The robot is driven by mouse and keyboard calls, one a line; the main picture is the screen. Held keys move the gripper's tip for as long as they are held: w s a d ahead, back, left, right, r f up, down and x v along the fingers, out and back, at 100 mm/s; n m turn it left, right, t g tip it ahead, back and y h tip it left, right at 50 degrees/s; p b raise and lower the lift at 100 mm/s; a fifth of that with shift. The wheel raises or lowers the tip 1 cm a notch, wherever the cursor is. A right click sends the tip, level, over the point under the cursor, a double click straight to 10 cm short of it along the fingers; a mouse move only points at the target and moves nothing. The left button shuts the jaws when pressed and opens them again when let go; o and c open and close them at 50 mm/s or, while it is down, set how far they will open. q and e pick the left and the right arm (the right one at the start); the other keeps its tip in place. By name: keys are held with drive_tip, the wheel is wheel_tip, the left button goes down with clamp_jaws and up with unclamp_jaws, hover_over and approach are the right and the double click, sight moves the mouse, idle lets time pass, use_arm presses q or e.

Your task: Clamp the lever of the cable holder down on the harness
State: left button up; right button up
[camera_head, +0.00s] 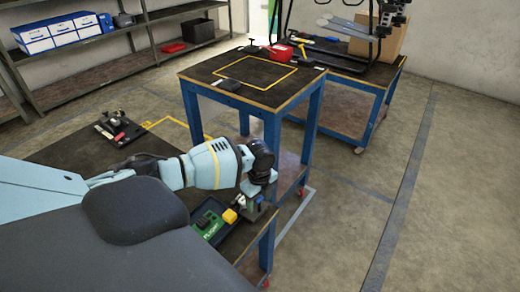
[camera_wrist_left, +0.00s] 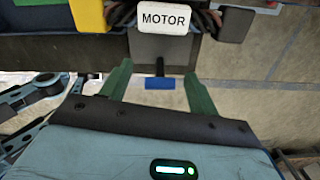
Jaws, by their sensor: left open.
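In the left wrist view the lever (camera_wrist_left: 165,83) of the cable holder is a thin dark stem with a blue crossbar. It sticks out below the holder's grey block (camera_wrist_left: 155,47). A white tag reading MOTOR (camera_wrist_left: 164,18) covers part of the holder. Dark cables of the harness (camera_wrist_left: 122,14) show beside the tag; how they lie in the holder is hidden. My left gripper (camera_wrist_left: 160,88) is open, its two green fingers on either side of the blue crossbar with gaps. In the head view it is at the near bench's right edge (camera_head: 257,198). My right gripper is not in view.
A green box marked FLIGHT (camera_head: 209,224) and a yellow part (camera_head: 229,215) lie in a dark tray beside my left gripper. A small fixture (camera_head: 120,128) stands farther back on the bench. A blue-legged table (camera_head: 252,75) stands behind. Floor to the right is clear.

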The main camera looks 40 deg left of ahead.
use_arm(q)
drive_tip(key=shift+f, duration=0.5)
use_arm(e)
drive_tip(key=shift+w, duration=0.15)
